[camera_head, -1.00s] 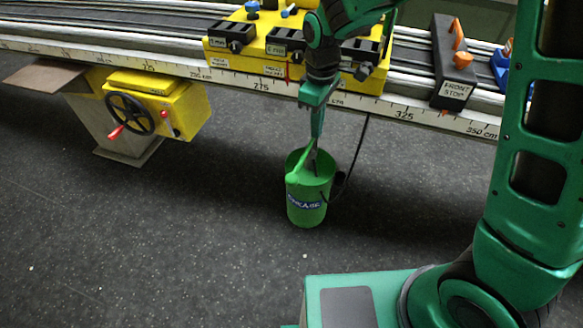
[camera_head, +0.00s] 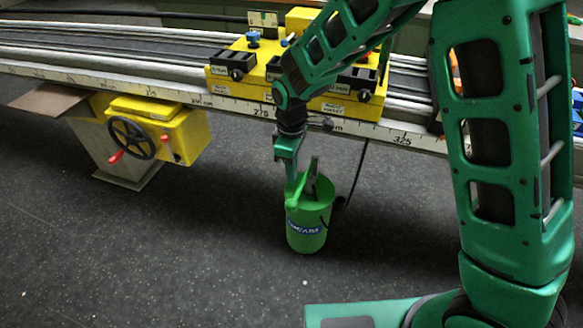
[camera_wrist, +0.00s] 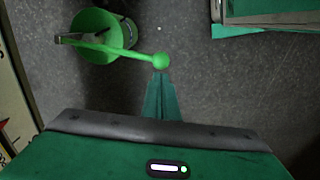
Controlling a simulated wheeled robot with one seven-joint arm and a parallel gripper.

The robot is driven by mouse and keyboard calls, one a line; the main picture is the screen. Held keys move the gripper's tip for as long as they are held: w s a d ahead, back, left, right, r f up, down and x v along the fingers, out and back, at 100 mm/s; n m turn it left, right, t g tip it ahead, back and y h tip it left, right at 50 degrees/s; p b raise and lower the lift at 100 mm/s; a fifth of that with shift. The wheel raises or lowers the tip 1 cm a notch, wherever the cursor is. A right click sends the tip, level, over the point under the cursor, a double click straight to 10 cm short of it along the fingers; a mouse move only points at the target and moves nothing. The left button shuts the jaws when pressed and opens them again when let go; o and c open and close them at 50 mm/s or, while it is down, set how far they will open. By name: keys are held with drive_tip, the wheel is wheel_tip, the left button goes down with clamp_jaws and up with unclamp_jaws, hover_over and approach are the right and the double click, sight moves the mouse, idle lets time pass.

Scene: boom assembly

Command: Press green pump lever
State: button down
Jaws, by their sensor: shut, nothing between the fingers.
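The green grease pump bucket (camera_head: 306,232) stands on the dark floor below the rail. Its light green lever (camera_head: 299,190) slants across the bucket top. In the wrist view the bucket (camera_wrist: 84,22) is at the upper left, and the lever (camera_wrist: 125,52) reaches right to a round knob (camera_wrist: 160,61). My gripper (camera_head: 291,182) points down beside the lever, close to it in the picture. In the wrist view my shut, empty fingertips (camera_wrist: 160,76) end right at the knob. I cannot tell whether they touch it.
The long rail with a scale (camera_head: 200,97) runs behind the bucket and carries a yellow carriage (camera_head: 232,88). A yellow box with a handwheel (camera_head: 132,138) stands at the left. A thin black hose (camera_head: 355,178) hangs beside the bucket. The floor in front is clear.

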sight(291, 201)
wheel_tip(291, 201, down, 10)
drive_tip(key=shift+r, duration=0.1)
drive_tip(key=shift+s, duration=0.1)
idle(0.4)
